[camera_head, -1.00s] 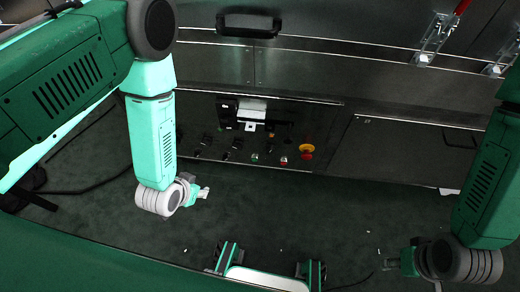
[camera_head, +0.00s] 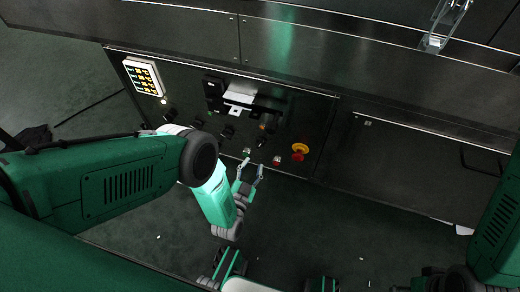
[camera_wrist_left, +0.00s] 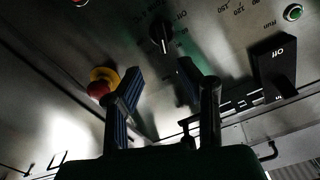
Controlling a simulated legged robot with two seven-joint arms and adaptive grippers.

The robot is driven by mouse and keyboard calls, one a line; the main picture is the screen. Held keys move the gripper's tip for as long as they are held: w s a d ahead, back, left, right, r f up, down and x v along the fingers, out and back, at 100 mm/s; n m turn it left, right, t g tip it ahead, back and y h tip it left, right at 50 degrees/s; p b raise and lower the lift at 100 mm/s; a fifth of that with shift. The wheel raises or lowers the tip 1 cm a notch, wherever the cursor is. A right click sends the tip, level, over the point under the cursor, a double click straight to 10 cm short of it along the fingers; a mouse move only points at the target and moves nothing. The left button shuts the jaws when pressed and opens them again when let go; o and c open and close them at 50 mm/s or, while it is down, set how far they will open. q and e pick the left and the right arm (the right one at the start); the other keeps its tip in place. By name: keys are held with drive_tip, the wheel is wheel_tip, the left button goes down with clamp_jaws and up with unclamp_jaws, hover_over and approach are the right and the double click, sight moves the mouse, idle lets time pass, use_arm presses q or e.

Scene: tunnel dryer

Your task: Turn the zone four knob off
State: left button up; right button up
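A dark control panel (camera_head: 318,112) carries a row of small black knobs, among them one (camera_head: 227,131) left of my left gripper. My left gripper (camera_head: 250,172) is open and empty, just below the panel's lower edge. In the left wrist view its two fingers (camera_wrist_left: 165,98) stand apart. A black knob (camera_wrist_left: 160,36) with an "Off" mark shows beyond them, apart from them. A larger black switch handle (camera_wrist_left: 275,65) marked Off and Run is to the right. My right gripper (camera_head: 428,272) is barely visible at the bottom right, its fingers unclear.
A red and yellow emergency stop (camera_head: 299,151) and a red button (camera_head: 277,160) sit right of my left gripper. Dark floor lies below.

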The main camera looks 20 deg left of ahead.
sight(259, 146)
use_arm(q)
drive_tip(key=w+b, duration=0.1)
drive_tip(key=w, duration=0.4)
drive_tip(key=w+b, duration=0.1)
drive_tip(key=w, duration=0.2)
drive_tip(key=shift+a+f+b, duration=0.2)
drive_tip(key=shift+a+b, duration=0.15)
drive_tip(key=shift+a, duration=0.05)
drive_tip(key=shift+w+d+r, duration=0.15)
drive_tip(key=shift+d, duration=0.3)
drive_tip(key=c, duration=0.6)
drive_tip(key=shift+a, duration=0.3)
clamp_jaws()
